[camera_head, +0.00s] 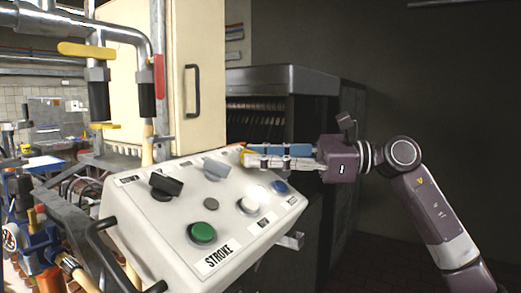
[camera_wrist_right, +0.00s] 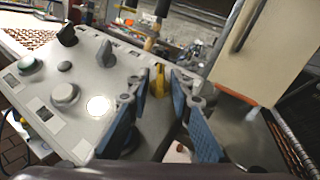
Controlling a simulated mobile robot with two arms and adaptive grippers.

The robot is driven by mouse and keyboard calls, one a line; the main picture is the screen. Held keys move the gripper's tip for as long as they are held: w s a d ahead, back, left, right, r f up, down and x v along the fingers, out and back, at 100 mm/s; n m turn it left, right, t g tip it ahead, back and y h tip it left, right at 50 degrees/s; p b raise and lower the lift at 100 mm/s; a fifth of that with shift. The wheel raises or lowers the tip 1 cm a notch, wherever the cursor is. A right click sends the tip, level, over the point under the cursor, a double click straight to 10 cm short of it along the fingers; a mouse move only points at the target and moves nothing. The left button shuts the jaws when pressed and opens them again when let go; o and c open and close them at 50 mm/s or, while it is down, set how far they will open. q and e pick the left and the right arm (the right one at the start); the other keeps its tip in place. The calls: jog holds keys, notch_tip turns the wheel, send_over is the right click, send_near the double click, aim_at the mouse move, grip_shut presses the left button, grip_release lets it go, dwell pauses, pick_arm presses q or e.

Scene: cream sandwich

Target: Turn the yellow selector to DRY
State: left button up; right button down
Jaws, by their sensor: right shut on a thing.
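The yellow selector (camera_head: 243,151) sits at the far right top of the sloping white control panel (camera_head: 150,215). It also shows in the right wrist view (camera_wrist_right: 158,82), upright between my fingertips. My right gripper (camera_head: 250,157) reaches in from the right, with its blue-padded fingers (camera_wrist_right: 160,80) shut on the selector. The fingers hide part of the selector in the head view. The DRY mark cannot be read in either view. My left gripper is not in view.
The panel also carries a black selector (camera_head: 167,184), a grey selector (camera_head: 216,168), a green button (camera_head: 202,233), a white button (camera_head: 249,206) and a blue button (camera_head: 280,187). A cream cabinet (camera_head: 150,70) stands behind. A black handle (camera_head: 110,255) borders the panel's left side.

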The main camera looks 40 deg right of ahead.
jog(key=shift+f, duration=0.1)
dwell(0.3)
jog(key=c, duration=2.1)
grip_release()
jog(key=v, duration=1.2)
jog(key=shift+d, duration=0.1)
jog(key=shift+w, duration=0.1)
